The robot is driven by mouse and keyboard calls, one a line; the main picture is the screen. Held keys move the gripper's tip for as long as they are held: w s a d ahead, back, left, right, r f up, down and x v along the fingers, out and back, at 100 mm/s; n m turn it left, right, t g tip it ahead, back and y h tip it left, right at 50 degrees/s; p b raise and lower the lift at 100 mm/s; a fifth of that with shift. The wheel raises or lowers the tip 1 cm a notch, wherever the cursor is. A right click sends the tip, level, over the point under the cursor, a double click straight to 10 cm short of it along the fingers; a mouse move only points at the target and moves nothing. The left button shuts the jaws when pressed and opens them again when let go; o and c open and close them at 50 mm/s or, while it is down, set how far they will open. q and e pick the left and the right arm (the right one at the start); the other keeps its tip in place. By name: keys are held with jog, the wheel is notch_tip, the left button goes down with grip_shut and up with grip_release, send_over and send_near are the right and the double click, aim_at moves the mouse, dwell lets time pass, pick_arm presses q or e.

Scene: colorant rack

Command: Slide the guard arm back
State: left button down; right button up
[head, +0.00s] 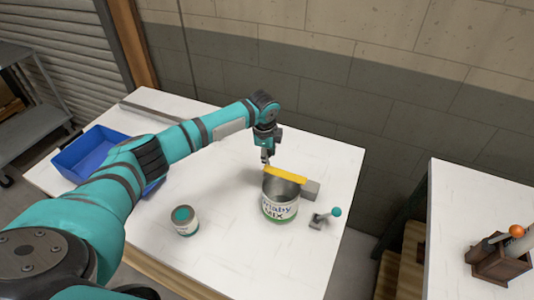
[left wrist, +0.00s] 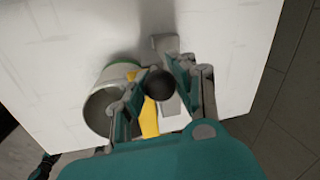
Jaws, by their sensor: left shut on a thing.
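The guard arm (head: 285,174) is a yellow bar lying across the top of the open mixing can (head: 279,211) from its back left rim toward a grey block (head: 311,190) at the right. My left gripper (head: 265,157) reaches down at the bar's left end. In the left wrist view its fingers (left wrist: 155,83) are shut on a dark round knob (left wrist: 158,86) above the yellow bar (left wrist: 149,120). The can (left wrist: 103,103) stands beside the bar there, its mouth partly behind a finger. My right gripper is in neither view.
A small can with a teal top (head: 185,220) and a teal-knobbed lever (head: 325,217) stand on the white table. A blue bin (head: 85,157) sits at the left, partly behind my arm. A second table at the right holds a wooden box (head: 498,265). The table's front middle is clear.

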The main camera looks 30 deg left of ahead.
pick_arm(q)
jog(key=w+b, duration=0.3)
jog(key=w, duration=0.1)
jog(key=shift+w+a+r, duration=0.1)
jog(key=shift+w+a, duration=0.05)
jog(key=shift+w, duration=0.15)
jog(key=c, duration=1)
grip_release()
jog(key=shift+s, duration=0.15)
jog(key=r, duration=0.4)
jog(key=s+r, duration=0.1)
jog(key=r, duration=0.3)
jog(key=s+r, duration=0.1)
jog(key=r, duration=0.2)
jog(key=shift+s+d+r, duration=0.1)
jog(key=shift+d+r, duration=0.2)
jog(key=shift+r, duration=0.1)
